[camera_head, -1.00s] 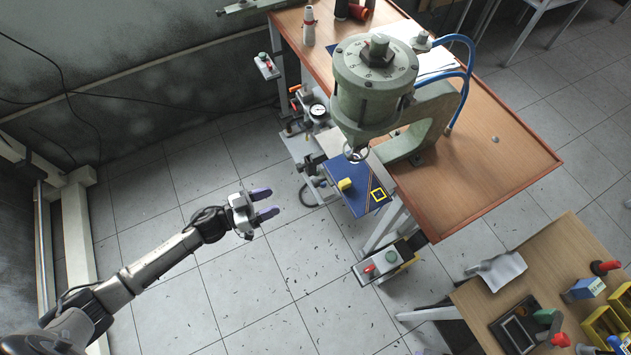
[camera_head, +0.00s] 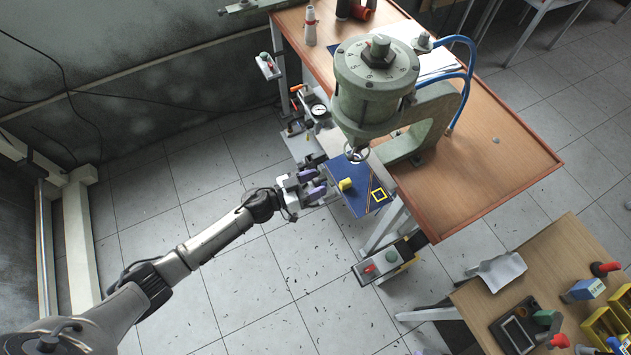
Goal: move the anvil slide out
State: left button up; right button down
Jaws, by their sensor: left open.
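The anvil slide looks to be the blue plate (camera_head: 358,197) under the press head, with a yellow knob (camera_head: 345,184) on its left part and a yellow square mark at its right. The green pneumatic press (camera_head: 374,90) stands above it at the table's edge. My left gripper (camera_head: 318,182) is open, its purple fingers pointing right, just left of the yellow knob. I see a small gap between fingertips and knob, and nothing is between the fingers.
A gauge (camera_head: 319,110) and valves sit left of the press. A second table (camera_head: 476,300) with fixtures stands at lower right. The tiled floor at lower middle is free.

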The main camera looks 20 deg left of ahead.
pick_arm(q)
jog(key=shift+w+d, duration=0.1)
jog(key=shift+w, duration=0.05)
jog(key=shift+c, duration=0.2)
grip_shut()
dwell(0.3)
